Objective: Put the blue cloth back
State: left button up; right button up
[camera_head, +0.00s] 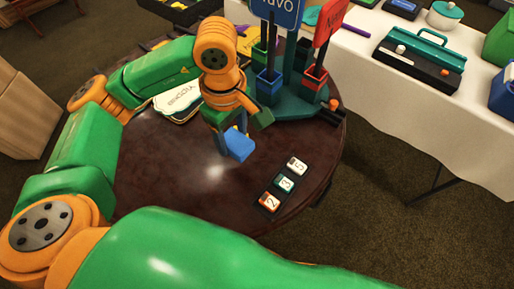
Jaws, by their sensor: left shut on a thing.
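My left gripper (232,128) points down over the round dark table. It is shut on a blue piece (239,146), which looks like the blue cloth and hangs below the fingers. The cloth seems to be just above the tabletop, but I cannot tell whether it touches. Part of it is hidden behind the gripper. My right gripper is not in view.
A dark strip with number blocks (284,183) lies at the table's front right. A green stand (300,97) with coloured holders and signs is behind. A pale lettered board (178,103) lies left. The tabletop (190,185) is clear in front.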

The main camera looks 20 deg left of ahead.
pick_arm(q)
send_over(255, 157)
jog(key=f, duration=0.5)
jog(key=shift+s+a, duration=0.15)
jog(key=shift+s, duration=0.1)
jog(key=shift+w+d+f+p, duration=0.1)
jog(key=shift+f+p, duration=0.1)
jog(key=shift+f, duration=0.75)
jog(key=shift+w+d+f+p, duration=0.1)
jog(key=shift+f+p, duration=0.1)
jog(key=shift+f, duration=0.75)
jog(key=shift+f, duration=0.15)
jog(key=o, duration=1.4)
jog(key=shift+o, duration=0.2)
notch_tip(255, 157, up, 12)
jog(key=shift+r, duration=0.25)
